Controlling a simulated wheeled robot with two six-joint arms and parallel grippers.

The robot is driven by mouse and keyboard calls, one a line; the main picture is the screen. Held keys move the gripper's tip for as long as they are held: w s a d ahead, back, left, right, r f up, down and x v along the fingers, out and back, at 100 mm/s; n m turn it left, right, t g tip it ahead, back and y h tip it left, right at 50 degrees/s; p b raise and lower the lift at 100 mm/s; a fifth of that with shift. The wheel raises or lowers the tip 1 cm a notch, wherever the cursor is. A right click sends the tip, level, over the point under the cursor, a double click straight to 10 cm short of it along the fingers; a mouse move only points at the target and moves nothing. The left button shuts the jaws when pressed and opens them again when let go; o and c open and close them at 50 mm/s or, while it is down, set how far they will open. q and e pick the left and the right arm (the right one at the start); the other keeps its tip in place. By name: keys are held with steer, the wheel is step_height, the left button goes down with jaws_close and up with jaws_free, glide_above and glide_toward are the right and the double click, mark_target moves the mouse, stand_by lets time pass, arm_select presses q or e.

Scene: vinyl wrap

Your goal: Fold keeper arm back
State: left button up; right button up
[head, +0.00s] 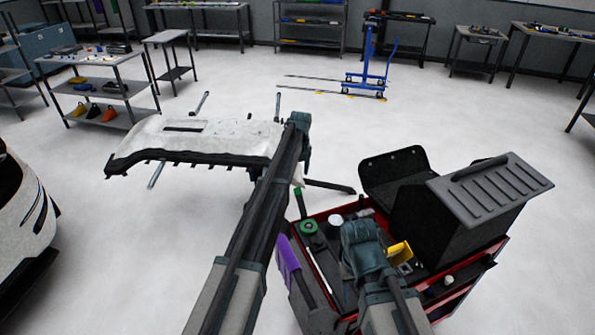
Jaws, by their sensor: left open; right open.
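A white bumper panel (225,137) with a dark lower edge lies on a stand mostly hidden beneath it. Thin rods stick out around the panel: one at the back left (200,103), one at the back right (277,107) and one at the front left (157,174). I cannot tell which is the keeper arm. My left gripper (299,121) is at the panel's right end; its fingers are small and partly hidden, and contact cannot be told. It is open. My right gripper (358,240) is open over the tool cart, its fingertips hard to make out.
The red tool cart (463,283) holds a black case, a green-topped roll (309,227), a yellow tool (399,252) and a purple item (289,263). A dark stand leg (330,186) reaches toward the cart. A car (22,215) stands at left.

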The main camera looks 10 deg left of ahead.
arm_select(q)
step_height(320, 180, up, 3)
steer(key=shift+s+r+p, duration=0.1)
steer(key=shift+p, duration=0.85)
arm_select(e)
step_height(320, 180, up, 3)
steer(key=shift+r, duration=0.1)
arm_select(q)
steer(key=shift+s+d, duration=0.1)
